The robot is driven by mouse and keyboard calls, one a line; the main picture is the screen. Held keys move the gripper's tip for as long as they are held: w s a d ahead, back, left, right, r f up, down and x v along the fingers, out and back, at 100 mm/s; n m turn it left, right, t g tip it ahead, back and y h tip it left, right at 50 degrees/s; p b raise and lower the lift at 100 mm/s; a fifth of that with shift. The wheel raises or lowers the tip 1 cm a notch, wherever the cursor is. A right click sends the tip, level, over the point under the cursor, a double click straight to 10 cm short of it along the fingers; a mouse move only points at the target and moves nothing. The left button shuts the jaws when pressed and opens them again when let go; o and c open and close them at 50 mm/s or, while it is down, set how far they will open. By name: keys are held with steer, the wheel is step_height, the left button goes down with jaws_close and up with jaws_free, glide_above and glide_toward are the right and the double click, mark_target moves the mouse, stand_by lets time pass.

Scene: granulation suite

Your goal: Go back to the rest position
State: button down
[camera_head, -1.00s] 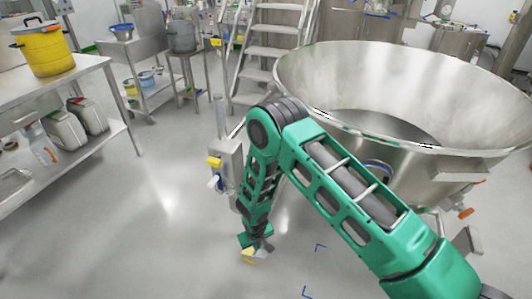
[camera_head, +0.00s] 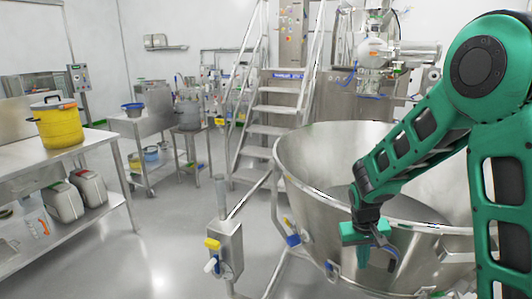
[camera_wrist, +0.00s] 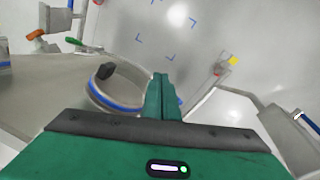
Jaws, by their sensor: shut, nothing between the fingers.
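My green gripper (camera_head: 377,258) hangs from my folded arm at the right of the head view, in front of the near side of the large steel bowl (camera_head: 310,165). Its fingers point down and hold nothing. In the wrist view my gripper's fingers (camera_wrist: 160,88) are together, with floor and steel parts beyond them. I cannot tell whether the gripper touches the bowl.
A left table (camera_head: 95,145) bears a yellow container (camera_head: 58,127). Grey floor (camera_head: 160,240) is clear between table and post.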

steer(key=s+d+r+m+g, duration=0.1)
steer(key=s+d+r+m, duration=0.1)
steer(key=s+d+r, duration=0.5)
steer(key=s+d+r+m, duration=0.2)
steer(key=s+d+r, duration=0.25)
steer(key=s, duration=0.45)
steer(key=s+r+m+y, duration=0.1)
steer(key=s, duration=0.6)
steer(key=s+r+m+y, duration=0.1)
steer(key=s+r, duration=0.1)
steer(key=s, duration=0.5)
steer(key=shift+s+d+r, duration=0.25)
steer(key=shift+s+d, duration=0.1)
steer(key=shift+s, duration=0.05)
steer(key=shift+w, duration=0.1)
